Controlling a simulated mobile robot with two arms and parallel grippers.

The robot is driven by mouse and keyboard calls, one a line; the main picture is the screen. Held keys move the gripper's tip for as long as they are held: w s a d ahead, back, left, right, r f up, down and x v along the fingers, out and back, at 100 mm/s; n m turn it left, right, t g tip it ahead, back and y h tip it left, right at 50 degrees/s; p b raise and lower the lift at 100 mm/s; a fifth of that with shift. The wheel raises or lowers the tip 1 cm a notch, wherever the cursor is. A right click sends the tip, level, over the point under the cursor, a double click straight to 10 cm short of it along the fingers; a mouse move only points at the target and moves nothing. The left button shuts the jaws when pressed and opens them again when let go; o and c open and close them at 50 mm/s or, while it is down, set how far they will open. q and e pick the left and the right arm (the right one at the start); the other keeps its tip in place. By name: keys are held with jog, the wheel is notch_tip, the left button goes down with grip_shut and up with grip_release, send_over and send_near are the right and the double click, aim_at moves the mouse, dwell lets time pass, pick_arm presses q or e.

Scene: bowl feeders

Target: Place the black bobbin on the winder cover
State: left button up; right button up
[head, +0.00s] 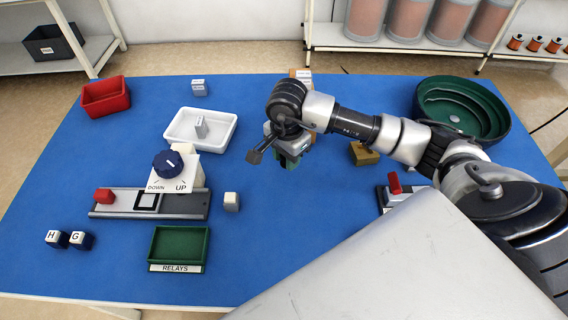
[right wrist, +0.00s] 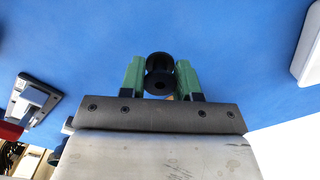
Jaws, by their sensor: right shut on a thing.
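The black bobbin (right wrist: 159,76) is between the green fingers of my right gripper (right wrist: 160,78) in the right wrist view, gripped from both sides. My left gripper is not in view.
A white tray (head: 170,139) holding a small block, a dial box (head: 174,184) and a green relays tray (head: 152,245) stand left. A brass-coloured block (head: 363,154) and green bowl feeder (head: 420,96) stand right. A red tray (head: 84,104) is far left. Blue table (head: 262,235) is clear at centre front.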

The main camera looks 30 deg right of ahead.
aim_at(284, 174)
jog(key=shift+w+a+f, duration=0.15)
jog(key=shift+a, duration=0.1)
jog(key=shift+f, duration=0.25)
notch_tip(284, 174, down, 3)
jog(key=shift+f+p, duration=0.15)
jog(key=shift+p, duration=0.15)
jog(key=shift+f, duration=0.3)
jog(key=o, duration=1)
jog(key=shift+c, duration=0.2)
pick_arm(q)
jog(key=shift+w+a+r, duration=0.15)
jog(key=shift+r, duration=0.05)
